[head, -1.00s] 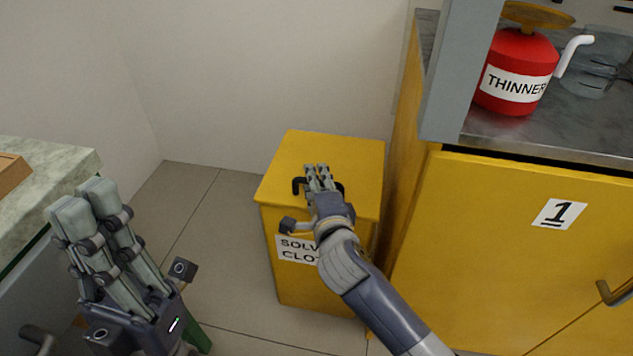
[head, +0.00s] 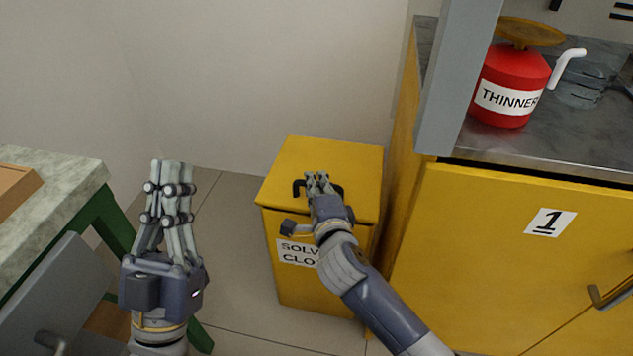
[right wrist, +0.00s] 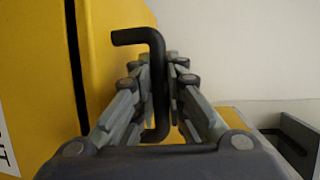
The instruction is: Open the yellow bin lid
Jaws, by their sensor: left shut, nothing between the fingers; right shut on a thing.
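The yellow bin (head: 300,275) stands on the floor against the back wall, with a partly covered label on its front. Its yellow lid (head: 325,155) lies flat and looks closed. A black handle (head: 298,187) sits at the lid's front part. My right gripper (head: 315,178) is at the handle and partly hides it. In the right wrist view the fingers are shut around the black handle bar (right wrist: 158,80). My left gripper (head: 172,165) is upright, fingers together and empty, left of the bin and apart from it.
A yellow cabinet (head: 490,265) marked 1 stands right of the bin, with a red THINNER can (head: 508,85) on its top. A counter (head: 50,200) with a brown box (head: 15,188) and an open grey drawer or door (head: 60,300) is at left.

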